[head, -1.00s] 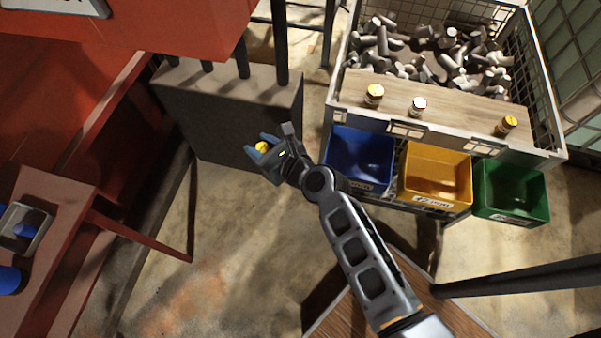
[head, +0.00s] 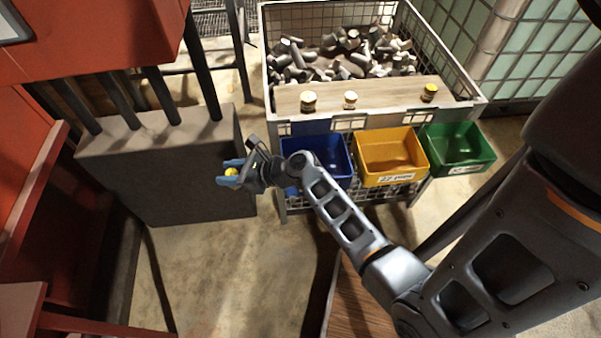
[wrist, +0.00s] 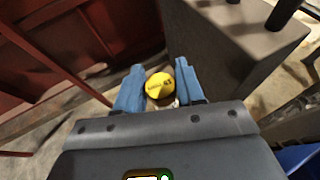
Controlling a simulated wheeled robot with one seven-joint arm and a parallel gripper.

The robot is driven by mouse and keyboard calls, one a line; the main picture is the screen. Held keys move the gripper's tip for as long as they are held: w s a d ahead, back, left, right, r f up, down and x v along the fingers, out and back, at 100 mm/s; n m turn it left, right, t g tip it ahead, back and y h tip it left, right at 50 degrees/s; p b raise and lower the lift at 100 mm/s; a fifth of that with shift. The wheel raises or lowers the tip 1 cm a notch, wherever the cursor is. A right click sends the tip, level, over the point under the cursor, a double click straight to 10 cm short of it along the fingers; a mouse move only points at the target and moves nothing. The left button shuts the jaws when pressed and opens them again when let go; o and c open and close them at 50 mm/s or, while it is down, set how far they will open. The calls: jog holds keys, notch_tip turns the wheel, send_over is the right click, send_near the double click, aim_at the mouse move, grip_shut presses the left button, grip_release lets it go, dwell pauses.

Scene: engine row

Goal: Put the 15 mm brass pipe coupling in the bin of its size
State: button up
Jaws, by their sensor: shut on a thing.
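My gripper (head: 231,176) is shut on a pipe coupling with a yellow end (head: 232,172), held in the air left of the bins. In the wrist view the coupling's round yellow face (wrist: 159,86) sits between the two blue fingers (wrist: 160,92); its marking is too small to read. The blue bin (head: 318,181) is right of my gripper, its label hidden. The yellow bin (head: 388,177) is labelled 22 mm. The green bin (head: 466,166) has a label I cannot read clearly.
A mesh crate (head: 468,84) of grey pipe pieces stands behind the bins. Its plank (head: 385,95) bears three small pieces: one (head: 308,102), another (head: 350,100), and a yellow-topped one (head: 430,92). A dark block (head: 160,165) stands close left of my gripper.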

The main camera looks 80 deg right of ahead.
jog(key=s+d+b, duration=0.1)
jog(key=s+d, duration=0.5)
jog(key=d, duration=0.3)
jog(key=s+d+r+n+y+b, duration=0.1)
jog(key=s+d+r+b, duration=0.15)
jog(key=s+d, duration=0.6)
jog(key=s+d+r+b, duration=0.1)
jog(key=s+d+r, duration=0.35)
jog(key=s, duration=0.75)
jog(key=shift+w+a+f+b, duration=0.15)
jog(key=shift+w+a+f, duration=1.2)
jog(key=shift+f, duration=0.5)
jog(key=shift+w+a+f+b, duration=0.2)
jog(key=shift+w+a+f, duration=0.9)
jog(key=shift+w+f, duration=0.6)
jog(key=shift+w+a+f+b, duration=0.15)
jog(key=shift+w+a+f, duration=1.1)
jog(key=shift+f, duration=0.8)
jog(key=shift+f, duration=0.45)
